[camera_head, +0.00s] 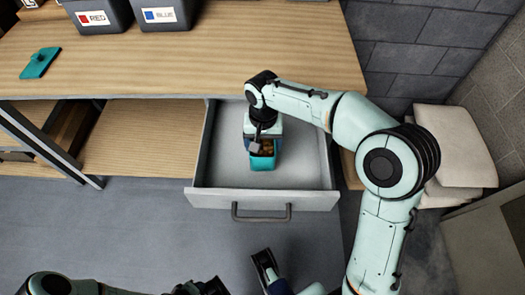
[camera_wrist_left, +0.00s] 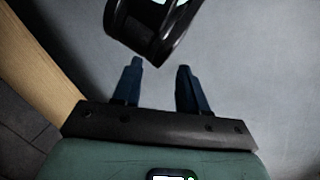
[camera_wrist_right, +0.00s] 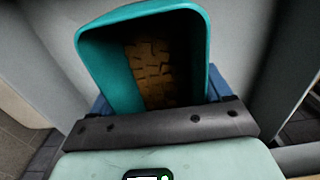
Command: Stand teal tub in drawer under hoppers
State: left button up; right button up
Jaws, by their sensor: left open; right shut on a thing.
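The teal tub (camera_head: 262,163) is inside the open drawer (camera_head: 315,165), near its middle. My right gripper (camera_head: 262,140) is shut on the tub, and its wrist partly covers it from above. In the right wrist view the tub (camera_wrist_right: 198,60) looks upright with its mouth open, and brown tile-like pieces lie inside. Whether its base touches the drawer floor cannot be told. My left gripper (camera_wrist_left: 155,85) is open and empty in the left wrist view, with a dark curved part beyond its fingers. The hoppers, grey bins labelled RED (camera_head: 97,17) and BLUE (camera_head: 160,14), stand on the worktop.
The wooden worktop (camera_head: 220,60) overhangs the drawer's back. A teal flat item (camera_head: 40,63) lies on the worktop's left. A wooden shelf (camera_head: 140,140) is left of the drawer. Pale cushions or sacks (camera_head: 455,150) are stacked at the right. Drawer floor shows clear around the tub.

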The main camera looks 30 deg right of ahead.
aim_at(263, 150)
pick_arm(q)
jog(key=shift+w+a+f+t+b, duration=0.25)
jog(key=shift+w+f, duration=0.1)
jog(key=shift+w, duration=0.1)
jog(key=shift+w+a+f+t+b, duration=0.2)
jog(key=shift+w+f+b, duration=0.1)
jog(key=shift+w, duration=0.1)
pick_arm(e)
jog(key=shift+f, duration=2.05)
jog(key=shift+f, duration=0.15)
jog(key=o, duration=1.4)
jog(key=shift+c, duration=0.2)
pick_arm(q)
jog(key=s+d+r+g+p, duration=0.2)
jog(key=s+r+p, duration=0.1)
jog(key=s+r, duration=0.1)
jog(key=shift+s+d, duration=0.25)
jog(key=shift+s, duration=0.3)
pick_arm(e)
notch_tip(263, 150, up, 12)
jog(key=shift+r, duration=0.2)
